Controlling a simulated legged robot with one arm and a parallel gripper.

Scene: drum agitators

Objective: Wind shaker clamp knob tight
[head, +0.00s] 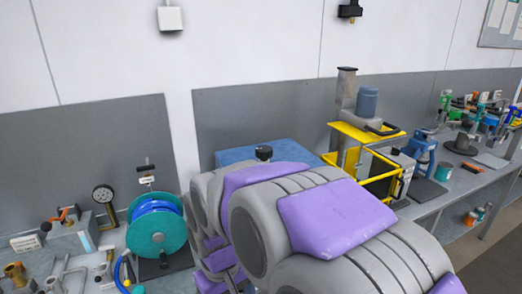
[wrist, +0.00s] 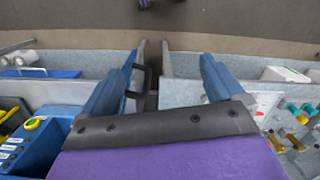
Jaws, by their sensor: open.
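In the head view a black knob (head: 264,152) sticks up at the top of a blue box-like unit (head: 265,153) on the bench. My own arm covers the lower part of this unit. I cannot tell for sure whether this is the shaker clamp knob. In the wrist view my gripper (wrist: 167,62) is open, its two blue fingers wide apart with nothing held between them. A black loop handle (wrist: 140,80) shows beside the left finger. No clamp knob can be made out in the wrist view. My gripper is hidden in the head view.
A yellow-framed machine (head: 366,133) with a grey-blue motor stands right of the blue unit. A teal hose reel (head: 157,232) and a gauge (head: 104,194) are at left. In the wrist view a blue device (wrist: 40,140) lies at lower left, and floor (wrist: 230,22) shows beyond the benches.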

